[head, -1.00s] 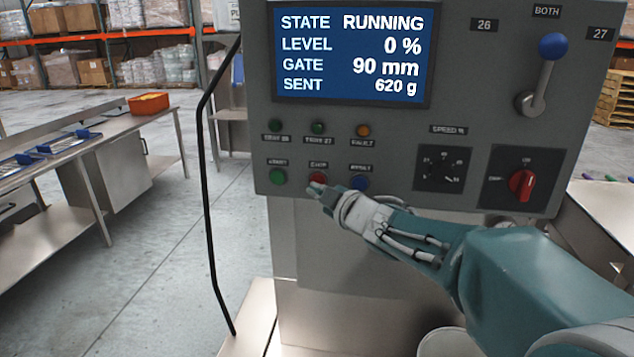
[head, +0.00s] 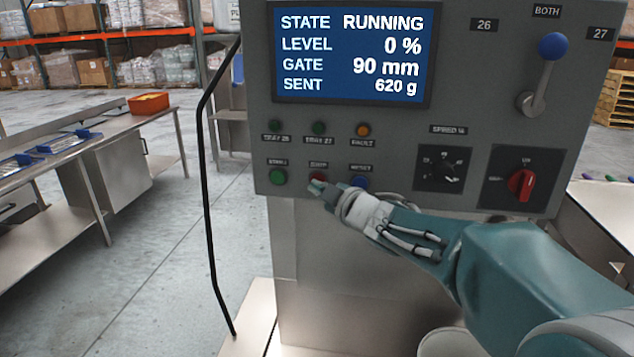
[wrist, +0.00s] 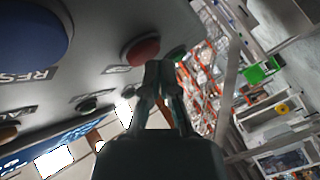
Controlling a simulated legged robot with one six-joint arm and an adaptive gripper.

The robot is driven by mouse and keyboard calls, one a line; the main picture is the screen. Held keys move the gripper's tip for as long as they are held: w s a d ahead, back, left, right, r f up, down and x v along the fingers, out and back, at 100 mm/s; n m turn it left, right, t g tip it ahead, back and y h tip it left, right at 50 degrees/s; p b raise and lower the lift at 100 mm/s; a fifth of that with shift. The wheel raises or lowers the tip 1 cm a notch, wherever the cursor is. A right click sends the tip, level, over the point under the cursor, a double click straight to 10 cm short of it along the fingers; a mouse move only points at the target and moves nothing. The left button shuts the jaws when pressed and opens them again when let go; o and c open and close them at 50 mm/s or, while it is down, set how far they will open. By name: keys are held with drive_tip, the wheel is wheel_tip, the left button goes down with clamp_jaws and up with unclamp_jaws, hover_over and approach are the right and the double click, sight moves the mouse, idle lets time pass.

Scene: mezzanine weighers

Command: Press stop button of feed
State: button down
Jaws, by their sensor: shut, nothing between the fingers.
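The red stop button (head: 318,177) is in the lower row of the grey control panel (head: 400,130), between the green start button (head: 278,177) and the blue reset button (head: 359,183). My gripper (head: 316,187) is shut and empty, its tips in front of the red button and covering its lower part. In the wrist view the red button (wrist: 141,51) is just beyond the fingertips (wrist: 160,66); I cannot tell if they touch it. The screen (head: 351,52) reads STATE RUNNING, LEVEL 0 %, GATE 90 mm, SENT 620 g.
Right of the buttons are a speed knob (head: 441,170) and a red rotary switch (head: 521,184). A lever with a blue knob (head: 552,46) is above. A black cable (head: 203,180) hangs left of the panel. Steel tables (head: 90,145) stand at the left.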

drive_tip(key=shift+w+d, duration=0.1)
drive_tip(key=shift+w, duration=0.3)
idle(0.8)
drive_tip(key=shift+s, duration=0.85)
drive_tip(key=s, duration=0.2)
drive_tip(key=s+a, duration=0.1)
drive_tip(key=s, duration=0.2)
idle(0.4)
idle(0.4)
